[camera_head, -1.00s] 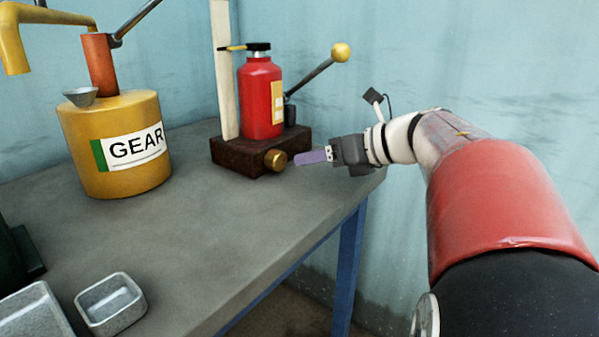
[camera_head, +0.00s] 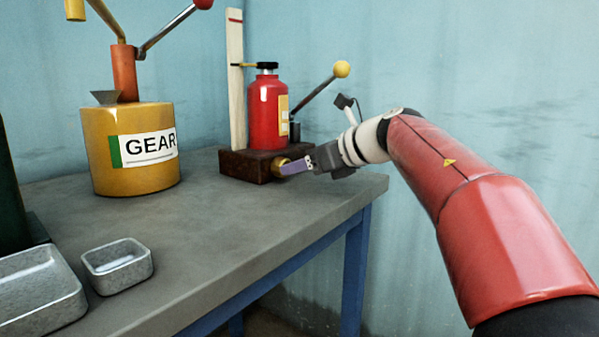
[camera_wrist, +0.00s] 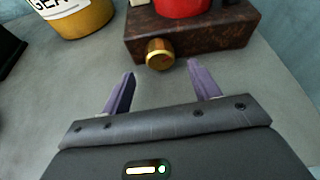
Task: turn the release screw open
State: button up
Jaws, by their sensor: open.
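The release screw is a brass knurled knob (camera_wrist: 159,54) on the front face of a dark brown base block (camera_wrist: 194,35). In the head view the knob (camera_head: 280,167) sits at the block's (camera_head: 238,165) lower front, partly hidden by a finger. A red bottle jack (camera_head: 268,115) stands upright on the block. My gripper (camera_wrist: 161,80) is open and empty. Its two purple fingers point toward the knob, one on each side of it in the wrist view, with the tips just short of it. I see no contact with the knob in the wrist view.
A yellow GEAR oil can (camera_head: 130,175) stands at the left. A small grey tray (camera_head: 118,268) and a larger one (camera_head: 40,300) lie on the near left of the grey table (camera_head: 225,235). A lever with a yellow ball (camera_head: 342,69) sticks out right of the jack. The table's middle is clear.

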aim_at(291, 184)
jog(key=shift+x, duration=2.1)
jog(key=c, duration=1)
